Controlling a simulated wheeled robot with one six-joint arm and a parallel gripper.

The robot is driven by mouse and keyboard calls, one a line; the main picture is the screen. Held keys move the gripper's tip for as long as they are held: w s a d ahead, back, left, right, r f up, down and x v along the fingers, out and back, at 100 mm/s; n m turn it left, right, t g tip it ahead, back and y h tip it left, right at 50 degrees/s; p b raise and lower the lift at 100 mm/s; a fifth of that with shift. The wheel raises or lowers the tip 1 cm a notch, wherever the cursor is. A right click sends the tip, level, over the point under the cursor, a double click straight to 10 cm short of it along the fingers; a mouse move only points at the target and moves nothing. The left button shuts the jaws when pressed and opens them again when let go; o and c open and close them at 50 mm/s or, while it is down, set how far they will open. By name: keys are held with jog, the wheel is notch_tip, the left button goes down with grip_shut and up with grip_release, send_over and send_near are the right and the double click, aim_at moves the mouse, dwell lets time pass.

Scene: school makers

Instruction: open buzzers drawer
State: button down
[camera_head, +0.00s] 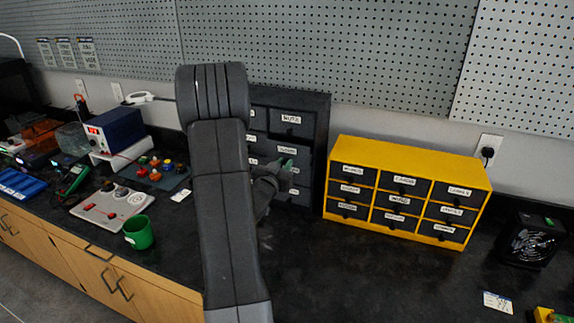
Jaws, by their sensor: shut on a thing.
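A dark drawer cabinet (322,130) stands against the wall behind my arm. Its drawers carry small white labels; an upper right one appears to read "NUTS" (290,119), and the others are too small to read surely. I cannot tell which drawer is labelled buzzers. My gripper (283,167), with a green tip showing, is at the front of this cabinet, by the right column's middle and lower drawers. It is shut on what appears to be a drawer handle, which the gripper hides. My arm covers much of the cabinet's left side.
A yellow cabinet (407,153) with several dark labelled drawers stands just right. A green cup (138,232), a grey board (112,204) and a blue power supply (115,131) are at left. A black fan (531,243) is at right. The front middle worktop is clear.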

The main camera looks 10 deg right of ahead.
jog(key=b+v, duration=0.2)
jog(key=v, duration=0.7)
jog(key=shift+b, duration=0.3)
jog(key=c, duration=1.3)
grip_release()
jog(key=shift+a, duration=0.1)
jog(key=b+v, duration=0.2)
jog(key=v, duration=1.1)
jog(key=shift+s+a+r, duration=0.1)
jog(key=shift+s+a, duration=0.1)
jog(key=shift+s, duration=0.05)
jog(key=p+x, duration=0.2)
jog(key=x, duration=1.2)
jog(key=shift+d, duration=0.1)
